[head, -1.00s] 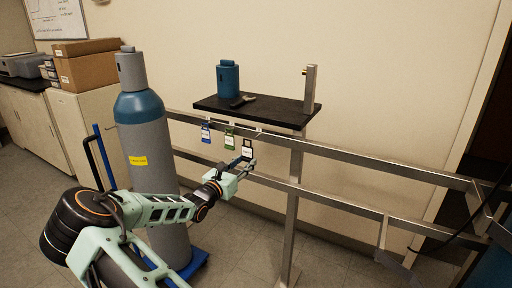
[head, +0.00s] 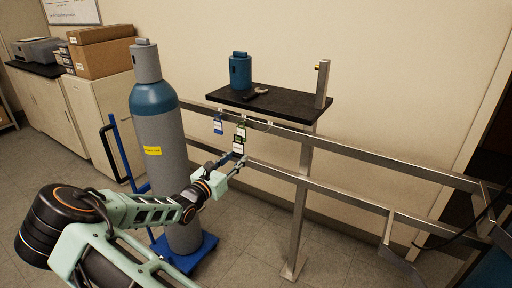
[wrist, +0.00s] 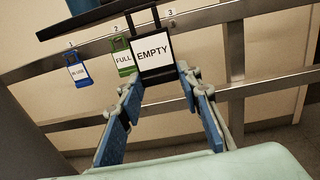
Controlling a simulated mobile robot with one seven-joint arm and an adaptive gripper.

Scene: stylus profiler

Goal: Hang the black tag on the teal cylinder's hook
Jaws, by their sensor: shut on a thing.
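My gripper (head: 236,165) is shut on the lower part of the black tag (head: 238,149), which stands upright from the fingertips. In the wrist view the black tag (wrist: 151,58) reads EMPTY and sits between the fingertips of my gripper (wrist: 158,90). The teal cylinder (head: 155,98) is a tall grey gas bottle with a teal shoulder and grey cap, upright left of my gripper and apart from it. I cannot make out its hook.
A blue tag (wrist: 78,70) and a green tag (wrist: 123,60) hang from the metal rail (head: 400,173), under numbered labels. The black shelf (head: 285,107) holds a blue canister (head: 240,70) and a dark tool (head: 256,93). A blue cart (head: 200,250) carries the cylinder.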

